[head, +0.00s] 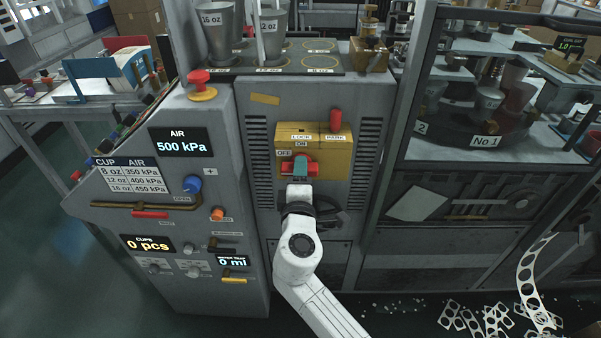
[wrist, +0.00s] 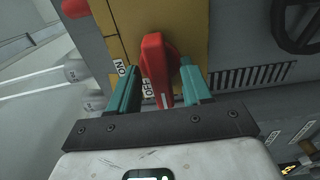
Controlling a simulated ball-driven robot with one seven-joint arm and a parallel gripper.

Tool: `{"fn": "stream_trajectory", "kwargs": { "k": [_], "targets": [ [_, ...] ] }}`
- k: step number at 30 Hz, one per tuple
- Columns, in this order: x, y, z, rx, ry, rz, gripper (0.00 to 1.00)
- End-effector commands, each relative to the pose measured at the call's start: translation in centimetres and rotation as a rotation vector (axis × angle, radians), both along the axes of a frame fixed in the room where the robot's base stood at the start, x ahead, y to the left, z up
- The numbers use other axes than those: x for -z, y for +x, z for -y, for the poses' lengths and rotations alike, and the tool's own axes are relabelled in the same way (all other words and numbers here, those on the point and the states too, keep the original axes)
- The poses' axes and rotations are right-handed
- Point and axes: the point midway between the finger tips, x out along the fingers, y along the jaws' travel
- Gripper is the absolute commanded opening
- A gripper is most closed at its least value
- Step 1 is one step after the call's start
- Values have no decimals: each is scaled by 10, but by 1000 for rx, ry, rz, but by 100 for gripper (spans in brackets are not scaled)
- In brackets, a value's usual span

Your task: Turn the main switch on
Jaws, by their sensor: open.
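The main switch is a red rotary handle (wrist: 154,66) on a yellow plate (head: 340,158) on the grey machine front. ON and OFF labels are beside it. In the wrist view a white line on its end lies beside the OFF label. My gripper (head: 302,162) is at the switch, with teal fingers. In the wrist view my open gripper (wrist: 160,82) has one finger on each side of the handle. A gap shows at the left finger; the right finger is very close, and I cannot tell whether it touches. In the head view my gripper partly hides the handle.
A red knob (head: 335,118) sticks out by the PARK label at the plate's upper right. A dark handwheel (head: 328,213) is below, partly behind my arm. A red emergency button (head: 199,77) is at upper left. Metal scrap (head: 480,322) lies on the floor at right.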

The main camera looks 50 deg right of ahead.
Motion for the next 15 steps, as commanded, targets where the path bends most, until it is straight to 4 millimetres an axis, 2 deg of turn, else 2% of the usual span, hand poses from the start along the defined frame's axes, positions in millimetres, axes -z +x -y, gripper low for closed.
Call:
{"fn": "stream_trajectory", "kwargs": {
  "k": [7,15],
  "targets": [
    [0,0,1,0,0,0,49],
    [0,0,0,-1,0,0,24]
  ]
}}
